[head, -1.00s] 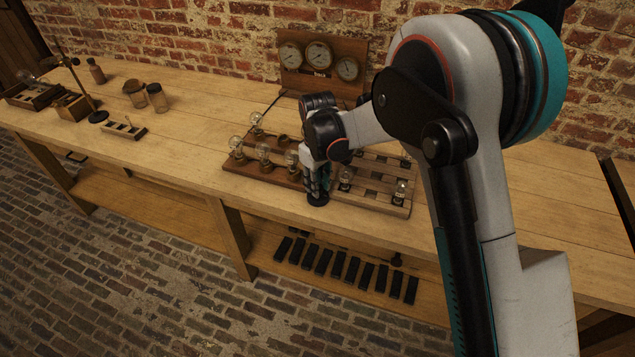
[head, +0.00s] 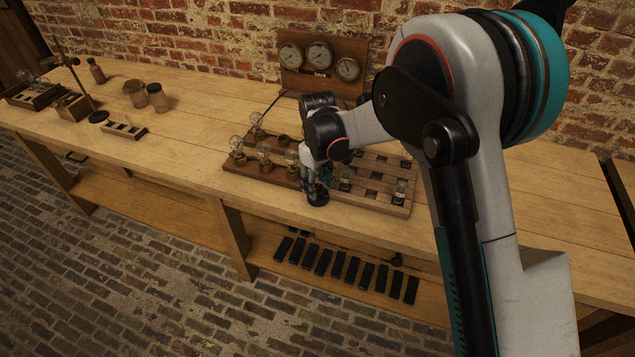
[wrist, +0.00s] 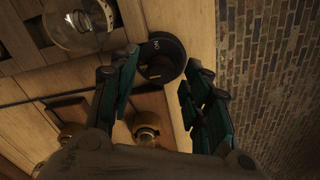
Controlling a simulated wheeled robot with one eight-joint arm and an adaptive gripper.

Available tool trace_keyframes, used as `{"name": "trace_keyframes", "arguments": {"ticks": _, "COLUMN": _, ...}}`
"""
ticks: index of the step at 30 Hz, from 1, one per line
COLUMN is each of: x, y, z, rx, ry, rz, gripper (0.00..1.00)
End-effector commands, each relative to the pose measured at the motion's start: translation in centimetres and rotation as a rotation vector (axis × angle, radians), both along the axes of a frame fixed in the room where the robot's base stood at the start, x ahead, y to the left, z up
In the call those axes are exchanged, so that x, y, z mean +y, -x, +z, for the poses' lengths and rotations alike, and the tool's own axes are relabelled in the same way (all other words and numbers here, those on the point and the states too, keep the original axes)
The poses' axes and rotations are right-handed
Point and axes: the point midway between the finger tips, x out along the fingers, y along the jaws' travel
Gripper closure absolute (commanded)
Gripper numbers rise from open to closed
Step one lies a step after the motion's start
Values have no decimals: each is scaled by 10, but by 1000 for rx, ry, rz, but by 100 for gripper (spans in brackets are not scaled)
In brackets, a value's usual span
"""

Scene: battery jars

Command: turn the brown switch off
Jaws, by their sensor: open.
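The switch (head: 317,199) is a small round, dark brown to black rotary piece near the front edge of the wooden board on the bench. In the wrist view the switch (wrist: 160,58) shows a raised knob and a pale marking that seems to read "ON". My gripper (wrist: 159,72) is open, its teal-and-black fingers spread to either side of the switch. In the head view my gripper (head: 314,184) points down just over the switch. I cannot tell whether the fingers touch it.
Glass bulbs (head: 263,152) on brass bases stand left of my gripper, on the wooden board (head: 370,200). A glass jar (head: 400,190) stands to the right. A panel with three dials (head: 319,55) stands behind.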

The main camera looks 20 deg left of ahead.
Motion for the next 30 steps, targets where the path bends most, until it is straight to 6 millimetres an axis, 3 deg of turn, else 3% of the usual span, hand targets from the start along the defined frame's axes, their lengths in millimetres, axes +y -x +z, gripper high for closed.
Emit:
{"name": "trace_keyframes", "arguments": {"ticks": 5, "x": 0, "y": 0, "z": 18, "rx": 0, "ry": 0, "rz": 0, "gripper": 56}}
{"name": "trace_keyframes", "arguments": {"ticks": 18, "x": 0, "y": 0, "z": 101, "rx": 0, "ry": 0, "rz": 0, "gripper": 56}}
{"name": "trace_keyframes", "arguments": {"ticks": 24, "x": 0, "y": 0, "z": 117, "rx": 0, "ry": 0, "rz": 0, "gripper": 56}}
{"name": "trace_keyframes", "arguments": {"ticks": 30, "x": 0, "y": 0, "z": 119, "rx": 0, "ry": 0, "rz": 0, "gripper": 56}}
